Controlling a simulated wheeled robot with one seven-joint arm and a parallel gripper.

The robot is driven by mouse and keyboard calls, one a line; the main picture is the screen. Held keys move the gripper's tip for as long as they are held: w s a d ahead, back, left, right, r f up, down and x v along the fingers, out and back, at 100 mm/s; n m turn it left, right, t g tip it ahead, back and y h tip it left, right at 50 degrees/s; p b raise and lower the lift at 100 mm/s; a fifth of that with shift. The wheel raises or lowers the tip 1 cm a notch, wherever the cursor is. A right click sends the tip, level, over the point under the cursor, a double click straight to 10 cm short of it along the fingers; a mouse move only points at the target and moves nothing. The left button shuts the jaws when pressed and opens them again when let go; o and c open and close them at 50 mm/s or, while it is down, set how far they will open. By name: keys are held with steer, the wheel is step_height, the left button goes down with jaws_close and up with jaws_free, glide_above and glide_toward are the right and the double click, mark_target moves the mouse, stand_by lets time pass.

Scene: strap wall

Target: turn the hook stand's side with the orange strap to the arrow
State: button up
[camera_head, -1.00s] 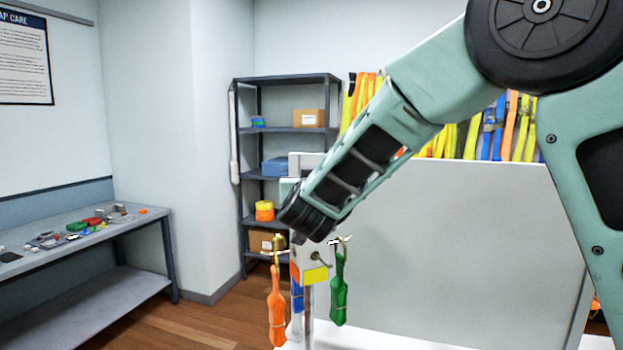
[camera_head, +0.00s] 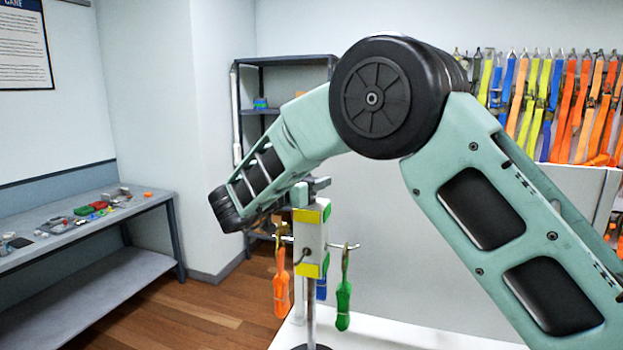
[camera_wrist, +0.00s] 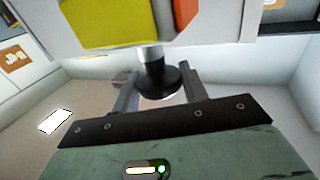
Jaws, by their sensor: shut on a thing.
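The hook stand (camera_head: 309,243) stands upright, with a pale block head on a metal pole. The orange strap (camera_head: 281,285) hangs on its left hook, the green strap (camera_head: 343,290) on its right hook, and a blue strap (camera_head: 321,288) shows partly behind the pole. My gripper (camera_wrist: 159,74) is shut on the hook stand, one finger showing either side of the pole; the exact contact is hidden. I see no arrow.
A white board (camera_head: 420,265) stands behind the stand, with several straps (camera_head: 560,100) hanging at the back right. A bench with small items (camera_head: 90,220) is on the left. Dark shelves (camera_head: 285,62) stand at the back. The floor between bench and stand is clear.

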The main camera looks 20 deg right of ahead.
steer(key=shift+r+g, duration=0.25)
steer(key=shift+g, duration=0.05)
steer(key=o, duration=1.4)
steer(key=shift+d, duration=0.1)
steer(key=shift+c, duration=0.2)
steer(key=shift+f, duration=0.1)
steer(key=shift+a+f, duration=0.1)
steer(key=shift+a, duration=0.15)
steer(key=b+v, duration=0.6)
steer(key=v, duration=1.1)
steer(key=shift+f+b, duration=0.2)
steer(key=shift+b, duration=0.2)
